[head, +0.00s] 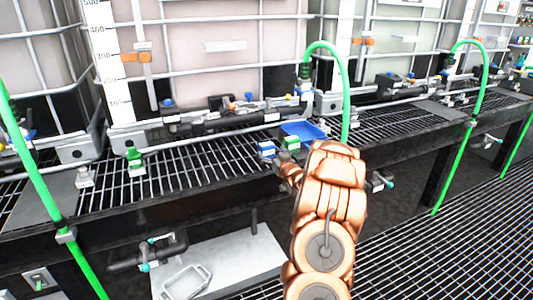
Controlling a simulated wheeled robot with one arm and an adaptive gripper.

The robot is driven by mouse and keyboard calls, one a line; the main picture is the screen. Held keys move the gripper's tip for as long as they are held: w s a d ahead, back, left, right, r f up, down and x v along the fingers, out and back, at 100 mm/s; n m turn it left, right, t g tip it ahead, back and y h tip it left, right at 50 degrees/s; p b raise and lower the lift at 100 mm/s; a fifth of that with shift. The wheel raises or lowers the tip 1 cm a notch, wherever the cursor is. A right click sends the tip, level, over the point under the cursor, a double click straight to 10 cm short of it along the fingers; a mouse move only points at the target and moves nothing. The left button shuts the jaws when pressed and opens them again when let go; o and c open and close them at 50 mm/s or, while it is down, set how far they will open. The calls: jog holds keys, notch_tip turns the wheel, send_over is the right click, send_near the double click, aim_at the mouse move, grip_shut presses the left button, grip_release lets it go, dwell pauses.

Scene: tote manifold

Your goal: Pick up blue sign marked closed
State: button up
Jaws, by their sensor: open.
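A flat blue piece (303,130) lies on the metal grating in the head view, just beyond the end of my arm; any marking on it is too small to read. A smaller blue-and-white piece (266,149) sits to its left, near the grating's front edge, and a green-and-white piece (291,143) is between them. I cannot tell for sure which blue piece is the closed sign. My gripper (284,167) is at the front edge of the grating, just below these pieces, open and partly hidden by my copper-coloured arm. Contact with any piece cannot be made out.
Large caged tanks (215,60) stand behind the grating (210,160), with pipes and valves (235,110) along their base. A green hose (343,85) arches close beside my arm. The grating between is mostly clear.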

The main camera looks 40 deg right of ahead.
aim_at(269, 149)
jog(key=shift+x, duration=2.65)
jog(key=shift+d, duration=0.1)
jog(key=shift+c, duration=0.2)
jog(key=c, duration=1.2)
jog(key=shift+c, duration=0.2)
